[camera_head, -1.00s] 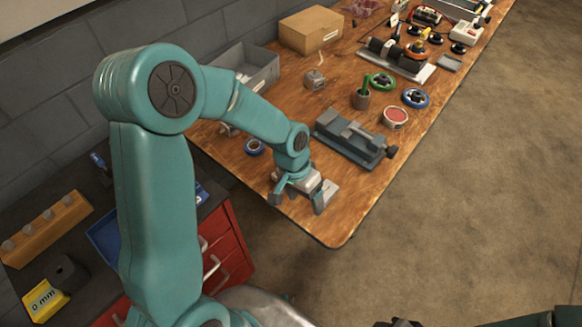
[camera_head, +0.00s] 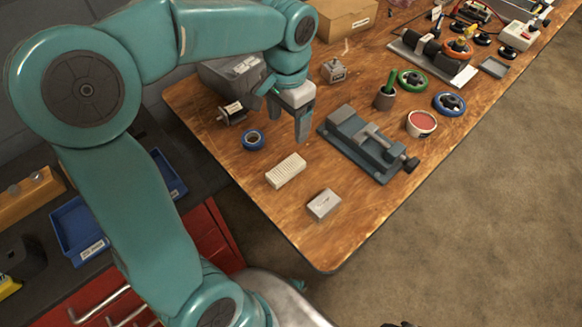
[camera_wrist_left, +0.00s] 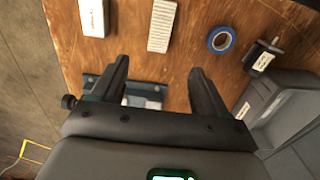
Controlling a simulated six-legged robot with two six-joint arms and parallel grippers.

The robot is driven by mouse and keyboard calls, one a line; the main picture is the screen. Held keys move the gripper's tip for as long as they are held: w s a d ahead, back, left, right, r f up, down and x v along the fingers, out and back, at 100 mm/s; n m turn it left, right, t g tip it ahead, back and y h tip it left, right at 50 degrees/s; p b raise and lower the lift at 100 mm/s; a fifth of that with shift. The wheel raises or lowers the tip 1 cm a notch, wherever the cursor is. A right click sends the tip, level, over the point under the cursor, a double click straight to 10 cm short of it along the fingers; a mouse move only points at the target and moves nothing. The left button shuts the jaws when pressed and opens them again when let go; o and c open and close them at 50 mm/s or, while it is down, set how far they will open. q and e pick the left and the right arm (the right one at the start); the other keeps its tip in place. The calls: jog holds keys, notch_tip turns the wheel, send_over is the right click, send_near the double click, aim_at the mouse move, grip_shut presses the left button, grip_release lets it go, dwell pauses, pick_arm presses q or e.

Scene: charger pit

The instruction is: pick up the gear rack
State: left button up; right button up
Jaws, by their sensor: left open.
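The gear rack (camera_head: 286,171) is a pale ribbed block lying flat on the wooden bench, near its front left edge. In the left wrist view the gear rack (camera_wrist_left: 162,25) lies beyond the fingertips, near the top. My left gripper (camera_head: 286,112) is open and empty. It hangs over the bench behind the rack, apart from it. My right gripper is not in view.
A grey vise (camera_head: 365,143) stands to the right. A grey bin (camera_wrist_left: 285,110) is beside my gripper. Bare wood surrounds the rack.

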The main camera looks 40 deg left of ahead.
pick_arm(q)
jog(key=b, duration=0.2)
send_over(289, 165)
jog(key=f, duration=1)
jog(key=shift+s+f, duration=0.15)
jog(key=shift+s, duration=0.2)
jog(key=f, duration=0.5)
jog(key=shift+w+f+b, duration=0.25)
jog(key=shift+w+b, duration=0.1)
jog(key=shift+b, duration=0.05)
jog(key=c, duration=1.2)
notch_tip(289, 165, up, 20)
jog(key=p, duration=0.4)
